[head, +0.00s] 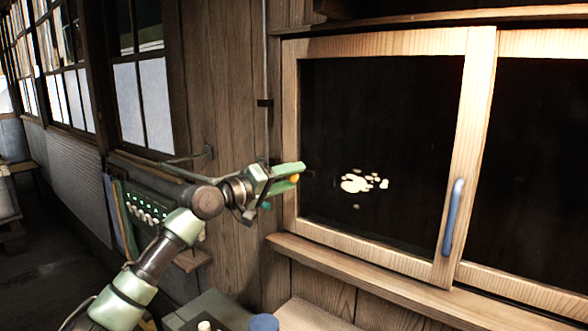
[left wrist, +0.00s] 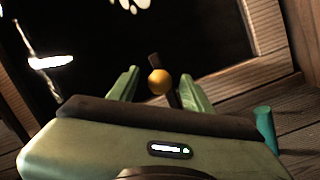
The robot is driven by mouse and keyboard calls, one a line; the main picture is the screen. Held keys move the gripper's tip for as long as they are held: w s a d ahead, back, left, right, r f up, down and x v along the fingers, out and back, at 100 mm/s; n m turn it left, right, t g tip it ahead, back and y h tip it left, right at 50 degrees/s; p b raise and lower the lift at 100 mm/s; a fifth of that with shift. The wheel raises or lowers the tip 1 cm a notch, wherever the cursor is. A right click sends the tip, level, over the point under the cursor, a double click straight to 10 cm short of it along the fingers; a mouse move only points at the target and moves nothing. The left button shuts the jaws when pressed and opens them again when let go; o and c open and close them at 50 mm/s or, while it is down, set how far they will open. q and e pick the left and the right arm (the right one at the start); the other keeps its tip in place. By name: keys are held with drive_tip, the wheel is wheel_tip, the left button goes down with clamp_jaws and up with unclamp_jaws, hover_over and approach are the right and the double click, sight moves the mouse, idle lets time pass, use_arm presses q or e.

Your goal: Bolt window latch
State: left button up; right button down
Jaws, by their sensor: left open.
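The window (head: 380,150) has a light wooden frame around dark panes. A yellow round knob (head: 294,178) shows by the left edge of the frame, and it also shows in the left wrist view (left wrist: 159,82). A thin dark bar (left wrist: 154,60) shows behind the knob; how the two join is not clear. My left gripper (head: 299,174) is open at the left frame post. In the left wrist view its two green fingers (left wrist: 160,79) stand on either side of the knob, with gaps visible. My right gripper is in neither view.
A blue handle (head: 453,217) is on the window's middle post. A wooden sill (head: 350,262) runs below. A panel with green lights (head: 150,207) hangs on the left wall. A blue round object (head: 264,322) stands at the bottom. Pale patches (head: 362,183) show on the dark pane.

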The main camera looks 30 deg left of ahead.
use_arm(q)
drive_tip(key=shift+w+d, duration=0.2)
drive_tip(key=shift+w, duration=0.35)
drive_tip(key=shift+c, duration=0.3)
clamp_jaws()
idle(0.8)
